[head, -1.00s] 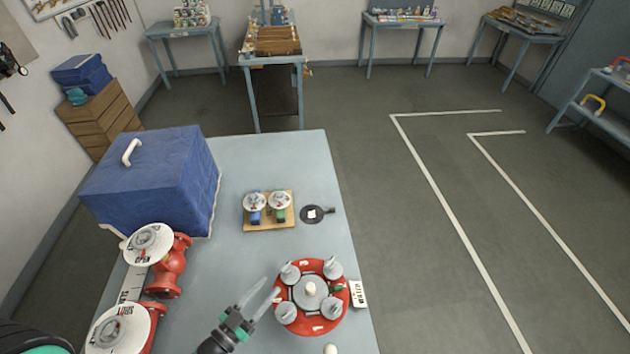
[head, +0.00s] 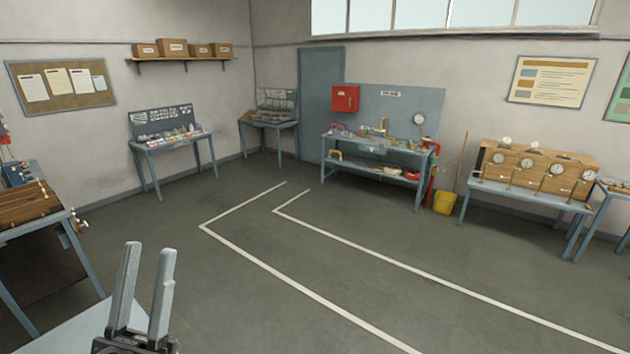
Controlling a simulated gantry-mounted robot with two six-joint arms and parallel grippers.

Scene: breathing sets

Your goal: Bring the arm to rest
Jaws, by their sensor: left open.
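My left gripper (head: 150,250) is at the bottom left of the head view. Its two grey fingers point upward and stand a little apart, with nothing between them. A corner of a pale blue-grey tabletop (head: 68,328) shows beside and behind it at the lower left; the rest of that table is out of frame. My right gripper is not in view.
A bench with wooden boards (head: 28,205) stands at the left edge. Along the walls are a tool table (head: 172,143), a shelved workbench (head: 375,145), a yellow bucket (head: 445,203) and a gauge table (head: 525,192). The floor (head: 330,235) with white lines is clear.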

